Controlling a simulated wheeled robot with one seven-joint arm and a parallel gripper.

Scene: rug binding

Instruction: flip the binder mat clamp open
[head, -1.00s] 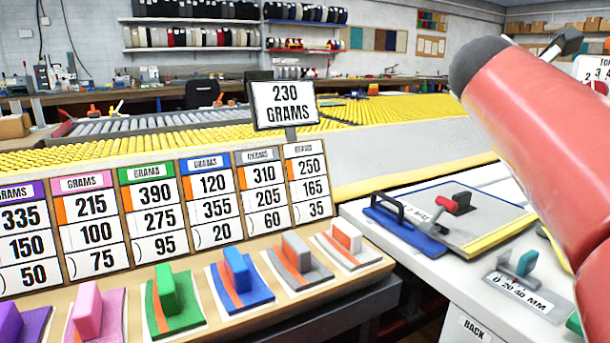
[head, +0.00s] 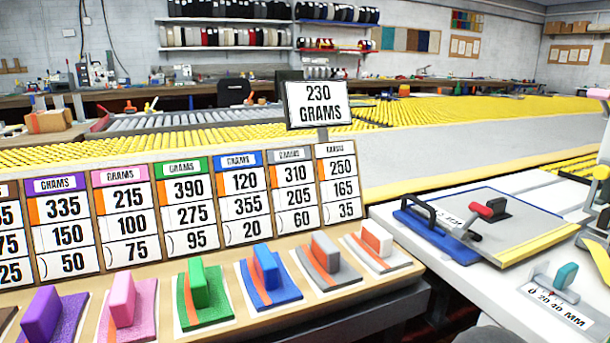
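A grey binder mat (head: 535,222) with a yellow front strip lies on the white bench at the right. A blue bar with a black arched handle (head: 420,212) runs along its left edge. A small clamp lever with a red tip (head: 481,210) stands on the mat beside a black block (head: 496,207). I cannot tell from this view whether the clamp is open or shut. My gripper is not in view.
A white plate with a teal knob (head: 565,276) and a millimetre scale lies in front of the mat. A sloped board with coloured handled blocks (head: 265,270) stands at the left. A grey device (head: 602,172) is cut off at the right edge.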

